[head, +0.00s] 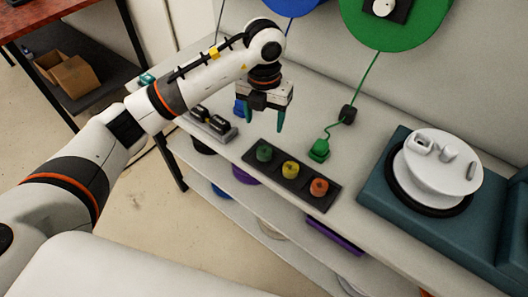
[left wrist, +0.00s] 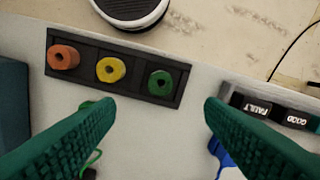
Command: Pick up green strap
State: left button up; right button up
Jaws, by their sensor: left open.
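A small green roll (head: 264,153), which I take to be the green strap, sits at one end of a black tray (head: 275,178). A yellow roll (head: 290,170) and an orange roll (head: 319,187) sit beside it. The green roll also shows in the left wrist view (left wrist: 160,83), just beyond the gap between the fingers. My left gripper (head: 262,116) points down above the shelf, behind the tray. It is open and empty, with its green fingers (left wrist: 160,105) wide apart. Nothing hides the green roll. My right gripper is not in view.
A grey box with black FAULT and GOOD labels (left wrist: 268,110) stands near the tray's green end. A green block (head: 319,150) on a cord lies behind the tray. A teal unit with a white round top (head: 440,165) stands to the right.

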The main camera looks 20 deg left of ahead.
pick_arm(q)
send_over(264, 150)
notch_tip(264, 150, down, 6)
jog(key=shift+s+f+p, duration=0.1)
jog(key=shift+s+p, duration=0.05)
jog(key=shift+p, duration=0.3)
jog(key=shift+f+p, duration=0.65)
jog(key=shift+f, duration=2)
jog(key=c, duration=1.1)
